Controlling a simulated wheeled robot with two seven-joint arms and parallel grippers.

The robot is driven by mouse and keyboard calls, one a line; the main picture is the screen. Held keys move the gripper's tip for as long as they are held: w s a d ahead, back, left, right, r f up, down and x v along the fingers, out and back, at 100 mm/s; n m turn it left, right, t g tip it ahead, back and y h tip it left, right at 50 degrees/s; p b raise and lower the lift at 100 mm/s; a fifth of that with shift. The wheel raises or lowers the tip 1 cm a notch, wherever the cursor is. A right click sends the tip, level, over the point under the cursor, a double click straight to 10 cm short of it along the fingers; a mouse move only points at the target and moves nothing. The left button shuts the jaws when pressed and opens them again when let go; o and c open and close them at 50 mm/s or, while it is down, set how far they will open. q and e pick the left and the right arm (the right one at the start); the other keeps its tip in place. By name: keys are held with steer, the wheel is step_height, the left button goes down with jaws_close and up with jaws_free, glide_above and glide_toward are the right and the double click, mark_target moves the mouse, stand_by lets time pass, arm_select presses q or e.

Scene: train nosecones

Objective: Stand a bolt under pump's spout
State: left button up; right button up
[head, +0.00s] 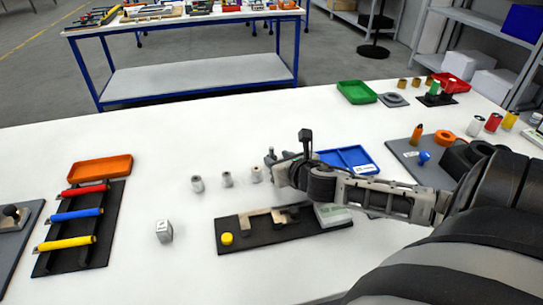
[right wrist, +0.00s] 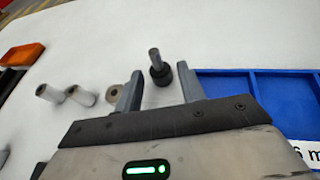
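My right gripper (right wrist: 160,85) is open in the right wrist view, its two fingers apart. A dark grey bolt (right wrist: 158,68) stands head down on the white table, shank up, between and just beyond the fingertips. No clear contact shows. In the head view the right gripper (head: 279,163) reaches in from the right to the middle of the table, and the bolt (head: 269,155) shows small at its tip. I cannot tell for sure which thing is the pump or where its spout is. My left gripper is not in view.
Several pale cylinders (head: 227,179) stand left of the gripper. A blue tray (head: 362,158) is close on its right. A black fixture board (head: 262,242) lies in front. A rack with coloured tools (head: 100,245) is at left; a grey board with parts (head: 400,151) is at right.

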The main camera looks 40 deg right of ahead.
mark_target(272, 155)
steer(key=x, duration=0.4)
steer(key=shift+w+a, duration=0.1)
steer(key=shift+w, duration=0.15)
steer(key=shift+c, duration=0.2)
steer(key=c, duration=0.8)
steer(key=shift+r, duration=0.1)
